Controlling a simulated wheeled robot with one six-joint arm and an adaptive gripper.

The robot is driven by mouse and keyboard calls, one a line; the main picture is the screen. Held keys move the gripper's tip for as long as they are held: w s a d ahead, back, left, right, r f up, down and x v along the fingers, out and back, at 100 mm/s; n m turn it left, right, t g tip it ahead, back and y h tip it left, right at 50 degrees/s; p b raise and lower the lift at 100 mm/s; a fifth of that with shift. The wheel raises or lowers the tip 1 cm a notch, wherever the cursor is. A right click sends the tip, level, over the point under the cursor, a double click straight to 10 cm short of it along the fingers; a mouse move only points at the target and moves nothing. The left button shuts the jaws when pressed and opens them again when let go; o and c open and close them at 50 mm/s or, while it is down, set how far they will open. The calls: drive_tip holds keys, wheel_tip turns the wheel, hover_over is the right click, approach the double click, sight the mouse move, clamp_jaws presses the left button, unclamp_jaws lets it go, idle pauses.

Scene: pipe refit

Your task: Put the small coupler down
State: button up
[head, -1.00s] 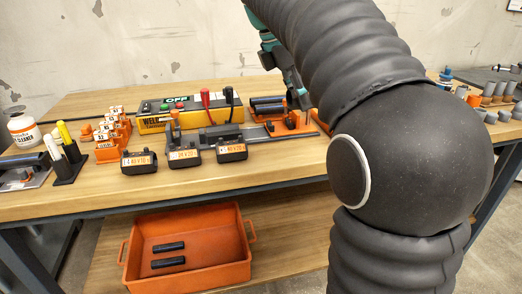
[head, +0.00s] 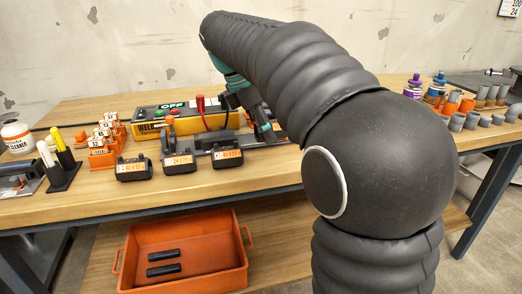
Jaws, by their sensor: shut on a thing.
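My gripper (head: 261,122) is at the end of my arm, low over the bench beside the right end of the welder box. Its dark fingers point down and to the right, partly hidden by my arm. It is shut, but the small coupler in it cannot be made out at this size and angle. Whether the coupler touches anything below is hidden too.
The welder box (head: 166,126) reads OFF. Black blocks with orange labels (head: 179,165) line the wooden bench (head: 120,195) front. An orange card rack (head: 103,158) stands left. Couplers and pipe pieces (head: 473,121) stand right. An orange bin (head: 205,284) below holds two black pieces.

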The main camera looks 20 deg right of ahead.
sight(257, 140)
drive_tip(key=shift+s+a+f, duration=0.25)
drive_tip(key=shift+a+f, duration=0.1)
drive_tip(key=shift+a, duration=0.15)
drive_tip(key=shift+f+b, duration=0.4)
drive_tip(key=shift+f, duration=1.6)
drive_tip(key=shift+f, duration=0.15)
drive_tip(key=o, duration=1.3)
drive_tip(key=shift+c, duration=0.2)
drive_tip(key=p+v, duration=0.1)
drive_tip(key=v, duration=1.1)
drive_tip(key=shift+p, duration=0.35)
